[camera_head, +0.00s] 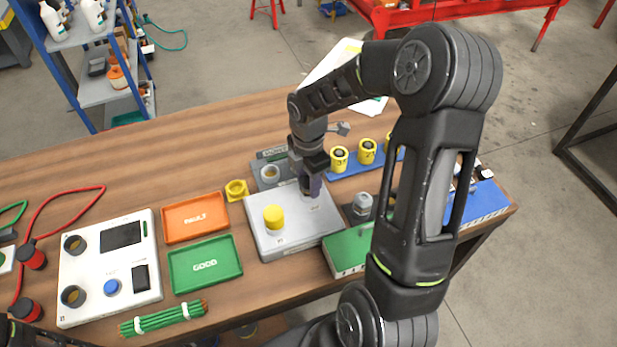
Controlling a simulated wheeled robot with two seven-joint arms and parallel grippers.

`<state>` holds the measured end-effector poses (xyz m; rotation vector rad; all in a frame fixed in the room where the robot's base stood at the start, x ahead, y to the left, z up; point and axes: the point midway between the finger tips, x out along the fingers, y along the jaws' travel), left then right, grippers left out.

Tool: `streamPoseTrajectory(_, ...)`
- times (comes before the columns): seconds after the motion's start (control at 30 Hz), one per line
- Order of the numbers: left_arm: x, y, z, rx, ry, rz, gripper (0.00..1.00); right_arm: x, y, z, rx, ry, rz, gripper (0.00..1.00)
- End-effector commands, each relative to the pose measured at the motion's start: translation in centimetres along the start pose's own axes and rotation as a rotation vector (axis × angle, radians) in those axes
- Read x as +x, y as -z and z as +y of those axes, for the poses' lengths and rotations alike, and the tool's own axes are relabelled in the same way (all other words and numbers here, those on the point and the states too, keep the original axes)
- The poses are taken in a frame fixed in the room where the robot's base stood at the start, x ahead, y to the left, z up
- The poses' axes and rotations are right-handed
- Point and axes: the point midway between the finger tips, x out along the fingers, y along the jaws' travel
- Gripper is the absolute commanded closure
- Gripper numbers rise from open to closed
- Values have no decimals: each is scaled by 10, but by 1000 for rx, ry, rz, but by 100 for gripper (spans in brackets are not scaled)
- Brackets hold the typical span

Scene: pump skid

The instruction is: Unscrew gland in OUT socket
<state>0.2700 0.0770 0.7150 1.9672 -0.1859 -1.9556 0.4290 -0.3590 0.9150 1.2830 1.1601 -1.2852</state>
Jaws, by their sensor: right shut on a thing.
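A light grey box (290,244) stands on the wooden bench, with a round yellow cap (274,217) on its top. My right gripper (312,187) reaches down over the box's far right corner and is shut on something. The gripper's own fingers and wrist hide most of what it holds, so I cannot make out the gland or its socket. The socket marking is too small to read. My left gripper is not in view.
An orange FAULT tray (195,237) and a green GOOD tray (205,284) lie left of the box. A yellow ring (236,190) lies behind them. Yellow cylinders (367,152) stand on a blue strip behind right. A white panel (93,296) is at left. My right arm hides much of the right side.

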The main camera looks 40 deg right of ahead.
Motion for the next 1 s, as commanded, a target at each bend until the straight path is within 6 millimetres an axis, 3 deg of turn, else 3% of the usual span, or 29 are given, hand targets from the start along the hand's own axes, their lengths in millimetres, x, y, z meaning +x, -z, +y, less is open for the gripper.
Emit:
streamPoseTrajectory(0.33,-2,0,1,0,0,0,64,-1,0,0,-30,-1,0,96)
streamPoseTrajectory(0.7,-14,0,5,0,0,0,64,1,0,0,-375,-1,0,96)
streamPoseTrajectory(0.93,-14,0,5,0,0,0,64,0,0,0,-401,-1,0,96)
streamPoseTrajectory(0.97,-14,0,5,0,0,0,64,0,0,0,-401,-1,0,57)
streamPoseTrajectory(1.0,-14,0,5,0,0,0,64,0,0,0,-400,-1,0,53)
